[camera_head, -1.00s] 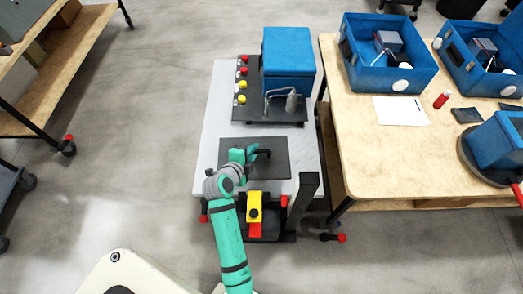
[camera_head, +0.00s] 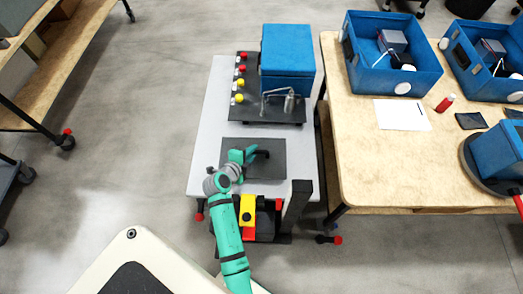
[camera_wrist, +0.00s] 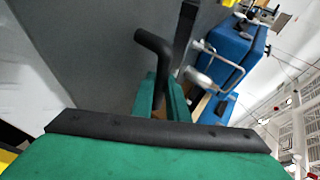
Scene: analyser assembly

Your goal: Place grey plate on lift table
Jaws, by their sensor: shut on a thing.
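The dark grey plate (camera_head: 276,170) appears to lie flat on the light top of the lift table (camera_head: 209,140), near its front edge; I cannot tell whether a small gap is left beneath it. In the wrist view the plate (camera_wrist: 75,55) fills the upper left as a broad grey face with a black bent handle (camera_wrist: 152,42). My green gripper (camera_head: 252,154) is over the plate, shut on its handle. In the wrist view the green fingers of my gripper (camera_wrist: 160,95) close around the handle's lower end, which they partly hide.
Behind the plate, a blue box (camera_head: 287,60) and red and yellow buttons stand on a dark base (camera_head: 250,105). A dark post (camera_head: 297,205) rises at the table's front right. A wooden table (camera_head: 370,165) with blue bins stands close at the right. Open floor lies left.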

